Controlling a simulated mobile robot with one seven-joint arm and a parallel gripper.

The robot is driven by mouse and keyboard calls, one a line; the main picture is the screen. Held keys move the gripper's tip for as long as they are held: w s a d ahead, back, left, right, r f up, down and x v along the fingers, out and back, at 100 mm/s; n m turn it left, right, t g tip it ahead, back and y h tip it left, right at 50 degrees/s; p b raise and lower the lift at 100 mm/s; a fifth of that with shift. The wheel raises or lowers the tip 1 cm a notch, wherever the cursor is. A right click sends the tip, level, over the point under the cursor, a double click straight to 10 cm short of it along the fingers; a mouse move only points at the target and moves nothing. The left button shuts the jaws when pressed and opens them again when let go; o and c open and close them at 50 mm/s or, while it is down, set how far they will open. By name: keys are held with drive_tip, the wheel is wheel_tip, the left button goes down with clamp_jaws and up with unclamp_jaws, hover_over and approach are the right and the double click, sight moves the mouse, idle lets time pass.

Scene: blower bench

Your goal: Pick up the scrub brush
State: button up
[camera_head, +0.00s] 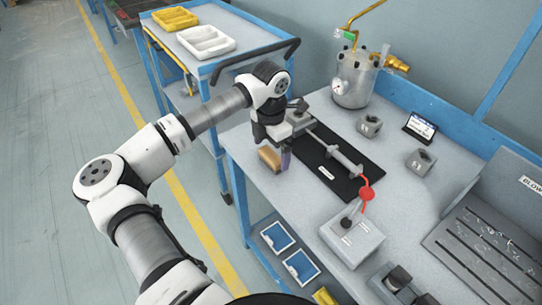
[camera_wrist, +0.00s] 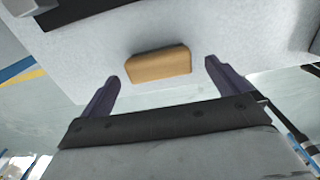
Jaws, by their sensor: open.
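The scrub brush appears to be the tan, wood-coloured block (camera_head: 269,158) lying on the bench near its left edge; no bristles show. In the wrist view the brush (camera_wrist: 158,64) lies crosswise, laterally between the two dark fingers and slightly past their tips. My gripper (camera_head: 285,160) points down beside the brush in the head view, with one dark finger visible next to it. In the wrist view my gripper (camera_wrist: 162,72) is open and empty, with space on both sides of the brush. I cannot tell how high the fingertips are above the bench.
A black mat (camera_head: 340,187) with a grey tool lies close to the right of my gripper. A grey box (camera_head: 352,240) stands at the bench's front. A metal pressure pot (camera_head: 353,85) stands at the back. The bench edge (camera_wrist: 85,100) is close to the brush.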

sight(271, 155)
drive_tip(key=shift+w+f, duration=0.1)
drive_tip(key=shift+f, duration=1.4)
drive_tip(key=shift+c, duration=0.4)
drive_tip(key=c, duration=1)
drive_tip(key=shift+o, duration=0.2)
drive_tip(key=shift+r, duration=0.1)
wheel_tip(271, 155, up, 20)
drive_tip(key=b, duration=0.3)
